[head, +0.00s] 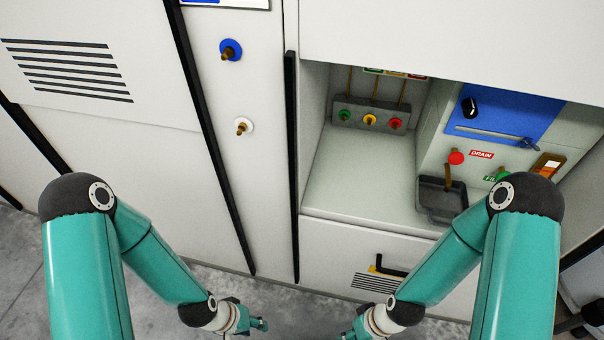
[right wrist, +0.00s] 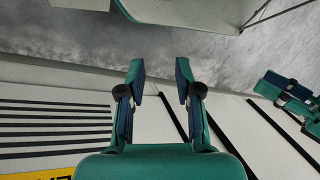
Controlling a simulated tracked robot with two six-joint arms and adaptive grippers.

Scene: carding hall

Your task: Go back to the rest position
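Both my teal arms hang in front of the machine in the head view, bent at the elbows, with the forearms pointing down and inward. My left gripper (head: 250,323) is low and left of centre, apart from the panels. It also shows at the right edge of the right wrist view (right wrist: 285,96), with its fingers apart and nothing between them. My right gripper (head: 354,332) is at the bottom edge of the head view, partly cut off. In the right wrist view its two fingers (right wrist: 160,82) stand wide apart, empty, with floor and panel behind.
A recessed bay holds a grey block with coloured buttons (head: 369,119), a blue panel (head: 503,112), a red knob (head: 456,157) and a dark tray (head: 433,211). A drawer with a black handle (head: 388,270) lies below, near my right forearm. Grey floor (head: 285,310) is clear between the grippers.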

